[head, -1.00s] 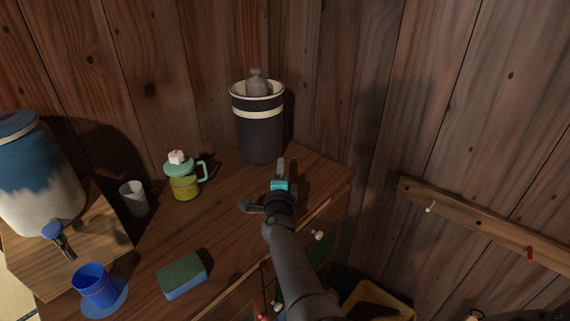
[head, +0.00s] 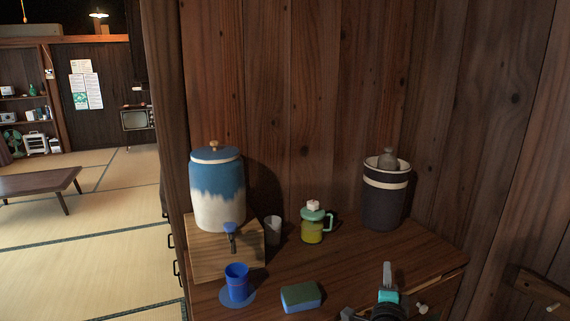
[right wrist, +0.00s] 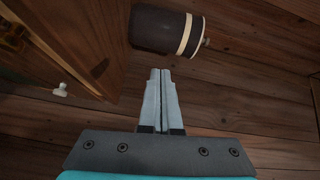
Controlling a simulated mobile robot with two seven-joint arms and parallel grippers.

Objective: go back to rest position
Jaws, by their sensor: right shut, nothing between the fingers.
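My right gripper (head: 387,270) is at the lower right of the head view, near the front edge of the wooden cabinet (head: 350,258). In the right wrist view its two fingers (right wrist: 160,75) lie together, shut and empty. A dark canister with a pale band (head: 384,205) stands beyond it at the back of the cabinet top; it also shows in the right wrist view (right wrist: 158,27), apart from the fingertips. My left gripper is not in view.
On the cabinet stand a blue and white dispenser (head: 218,196) on a wooden stand (head: 205,262), a grey cup (head: 273,231), a yellow-green jug (head: 312,232), a blue cup (head: 237,280) on a saucer (head: 251,296) and a sponge (head: 301,297). Open tatami (head: 95,240) and a low table (head: 40,184) lie left.

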